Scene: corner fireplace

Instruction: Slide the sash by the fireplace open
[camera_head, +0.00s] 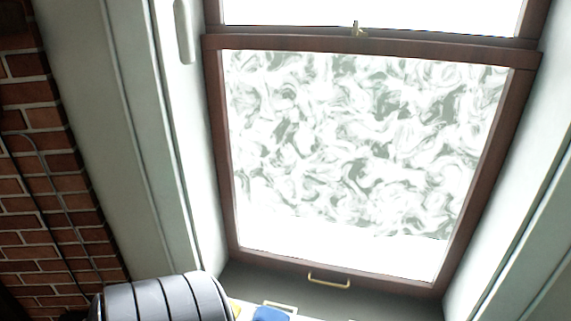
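The sash (487,160) is a brown-framed window panel with swirl-patterned glass, filling the middle of the head view. A small brass handle (329,281) sits at the middle of its lower edge, above a dark grey band. Neither of my grippers is in view.
A brick wall (45,190) is at the left. Pale window casing (120,120) flanks the sash. At the bottom edge are a blue object (270,314) and a grey banded rounded form (165,299), both cut off; I cannot tell what they are. The sash front looks clear.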

